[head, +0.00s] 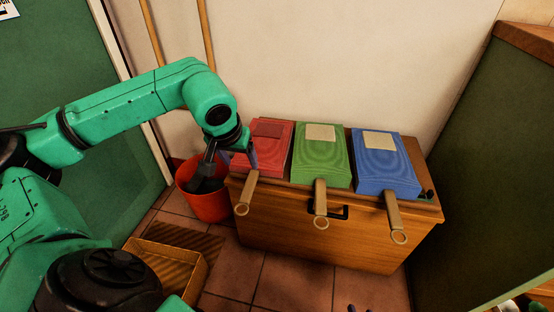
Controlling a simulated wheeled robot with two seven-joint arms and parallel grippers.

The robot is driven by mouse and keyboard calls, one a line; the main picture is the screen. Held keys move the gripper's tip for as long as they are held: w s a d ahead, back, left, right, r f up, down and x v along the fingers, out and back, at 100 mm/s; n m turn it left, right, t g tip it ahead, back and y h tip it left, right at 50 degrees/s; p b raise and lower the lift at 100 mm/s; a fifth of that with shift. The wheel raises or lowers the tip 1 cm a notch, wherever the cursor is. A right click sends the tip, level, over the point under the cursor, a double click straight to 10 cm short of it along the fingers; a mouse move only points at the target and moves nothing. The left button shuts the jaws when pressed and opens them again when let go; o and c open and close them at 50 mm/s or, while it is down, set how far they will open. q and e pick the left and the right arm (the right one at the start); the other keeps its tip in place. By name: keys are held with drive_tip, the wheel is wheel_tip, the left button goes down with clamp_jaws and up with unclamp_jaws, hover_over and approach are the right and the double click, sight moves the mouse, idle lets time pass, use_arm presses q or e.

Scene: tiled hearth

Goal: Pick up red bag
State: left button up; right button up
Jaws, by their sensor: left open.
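The red bag (272,158) lies flat at the left end of a row of three on the wooden chest (300,218). It has a darker red patch on top and a tan strap (247,190) with a ring end hanging over the chest's front. My left gripper (230,170) is open at the red bag's left edge, with one finger over the bucket and the other by the bag's left side. I cannot tell whether that finger touches the bag. My right gripper is not clearly in view.
A green bag (320,165) and a blue bag (384,175), each with a tan strap, lie to the right on the chest. An orange-red bucket (207,207) stands left of the chest. A shallow box (186,284) is on the tiles. A dark green panel (490,160) bounds the right.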

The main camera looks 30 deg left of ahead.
sight(251, 179)
use_arm(q)
drive_tip(key=b+x, duration=0.1)
drive_tip(key=x, duration=0.3)
drive_tip(key=b+x, duration=0.2)
drive_tip(key=x, duration=0.2)
drive_tip(key=b+x, duration=0.1)
drive_tip(key=x, duration=0.3)
drive_tip(key=shift+w+d+f, duration=0.15)
drive_tip(key=shift+w+d, duration=0.05)
drive_tip(key=shift+w, duration=0.05)
use_arm(e)
drive_tip(key=shift+m+t, duration=0.3)
drive_tip(key=shift+t, duration=0.2)
wheel_tip(251, 179, down, 6)
drive_tip(key=shift+w+a+r, duration=0.1)
drive_tip(key=shift+r, duration=0.15)
use_arm(q)
clamp_jaws()
